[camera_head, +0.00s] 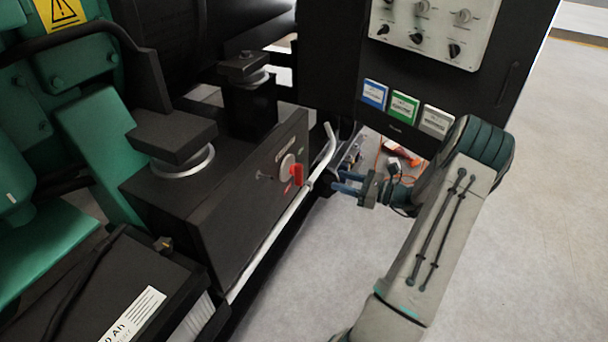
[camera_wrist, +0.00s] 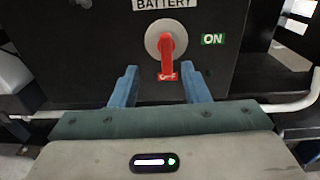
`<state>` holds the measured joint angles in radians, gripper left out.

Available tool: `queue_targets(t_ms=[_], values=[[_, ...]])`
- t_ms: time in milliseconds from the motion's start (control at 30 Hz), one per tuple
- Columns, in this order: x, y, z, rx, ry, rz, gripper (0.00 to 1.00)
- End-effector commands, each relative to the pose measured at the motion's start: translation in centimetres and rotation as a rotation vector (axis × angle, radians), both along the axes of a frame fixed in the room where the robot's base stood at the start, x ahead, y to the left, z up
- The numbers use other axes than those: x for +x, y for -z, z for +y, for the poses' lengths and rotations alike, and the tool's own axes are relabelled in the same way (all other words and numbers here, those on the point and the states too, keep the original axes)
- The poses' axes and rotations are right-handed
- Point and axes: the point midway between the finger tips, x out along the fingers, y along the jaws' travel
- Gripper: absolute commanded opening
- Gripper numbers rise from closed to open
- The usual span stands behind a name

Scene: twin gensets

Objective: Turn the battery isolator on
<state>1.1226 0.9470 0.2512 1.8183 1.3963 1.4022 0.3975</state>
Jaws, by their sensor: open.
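The battery isolator is a red handle (camera_wrist: 167,57) on a round grey disc (camera_wrist: 153,38), on the side of a black box (camera_head: 231,190). In the wrist view the handle hangs down to the red OFF label (camera_wrist: 168,77); a green ON label (camera_wrist: 213,39) is to the right of the disc. The red handle (camera_head: 297,174) also shows in the head view. My gripper (camera_head: 336,181) is open, with blue fingers apart and nothing between them. It faces the box with a gap from the handle. In the wrist view the fingertips (camera_wrist: 158,83) are below and either side of the handle.
A pale rail (camera_head: 275,240) runs along the box's lower front edge, bending up near my gripper. A black cabinet with a control panel (camera_head: 436,25) stands behind my arm. A battery (camera_head: 125,295) is at lower left. Open grey floor (camera_head: 540,230) lies to the right.

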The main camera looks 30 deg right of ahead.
Motion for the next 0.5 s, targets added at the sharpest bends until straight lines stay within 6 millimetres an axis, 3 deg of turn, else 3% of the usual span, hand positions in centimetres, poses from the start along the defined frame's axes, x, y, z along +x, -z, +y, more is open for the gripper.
queue_targets(t_ms=[167, 500], values=[[0.6, 0.6, -0.4, 0.030, 0.032, -0.006, 0.42], [5.8, 0.6, 3.7, 0.027, 0.026, -0.007, 0.42]])
